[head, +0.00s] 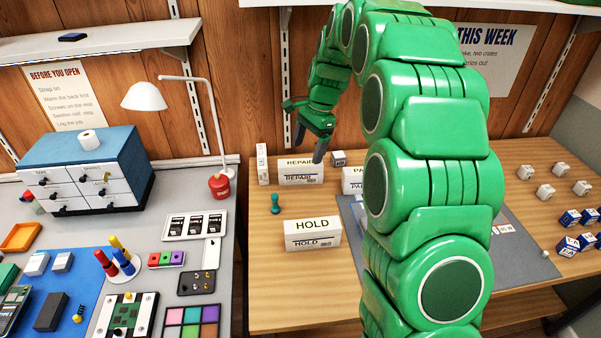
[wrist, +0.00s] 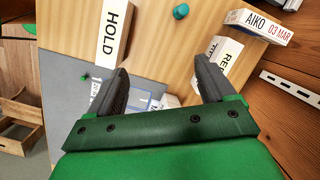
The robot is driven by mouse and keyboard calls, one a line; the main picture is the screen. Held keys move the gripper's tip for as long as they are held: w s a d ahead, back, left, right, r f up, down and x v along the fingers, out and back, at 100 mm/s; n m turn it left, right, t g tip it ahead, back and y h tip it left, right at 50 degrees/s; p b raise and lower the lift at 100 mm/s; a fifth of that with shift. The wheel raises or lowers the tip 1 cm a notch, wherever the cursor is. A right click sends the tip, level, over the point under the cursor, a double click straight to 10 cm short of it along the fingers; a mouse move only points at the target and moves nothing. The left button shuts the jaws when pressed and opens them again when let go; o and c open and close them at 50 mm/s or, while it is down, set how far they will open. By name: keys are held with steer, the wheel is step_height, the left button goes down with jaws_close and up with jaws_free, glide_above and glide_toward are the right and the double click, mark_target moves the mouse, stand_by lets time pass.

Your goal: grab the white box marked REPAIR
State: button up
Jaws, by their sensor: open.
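The white box marked REPAIR (head: 300,171) lies on the wooden table near the wall in the head view. In the wrist view a white box with letters starting RE (wrist: 228,60) shows at right, partly hidden by the right finger; it looks like the same box. My gripper (head: 309,146) is above and slightly right of the REPAIR box in the head view. In the wrist view my gripper (wrist: 160,66) is open, with bare tabletop between its fingers and nothing held.
A white HOLD box (head: 313,236) lies nearer the front. An upright white box (head: 263,164), marked AIKO in the wrist view (wrist: 257,26), stands left of REPAIR. Another white box (head: 353,181) is partly behind my arm.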

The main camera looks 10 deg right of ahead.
steer(key=w+f+m, duration=0.3)
steer(key=w+f, duration=0.3)
steer(key=w, duration=0.2)
steer(key=m, duration=0.3)
glide_above(301, 163)
steer(key=d, duration=0.2)
steer(key=shift+t+y, duration=0.3)
steer(key=shift+t, duration=0.1)
steer(key=x, duration=0.2)
steer(key=d+x, duration=0.1)
steer(key=x, duration=0.4)
steer(key=shift+w+d+f, duration=0.15)
steer(key=shift+d+f, duration=0.1)
steer(key=shift+f, duration=0.2)
steer(key=shift+x, duration=4)
steer(key=shift+d, duration=0.1)
steer(key=shift+c, duration=0.5)
steer(key=c, duration=1.2)
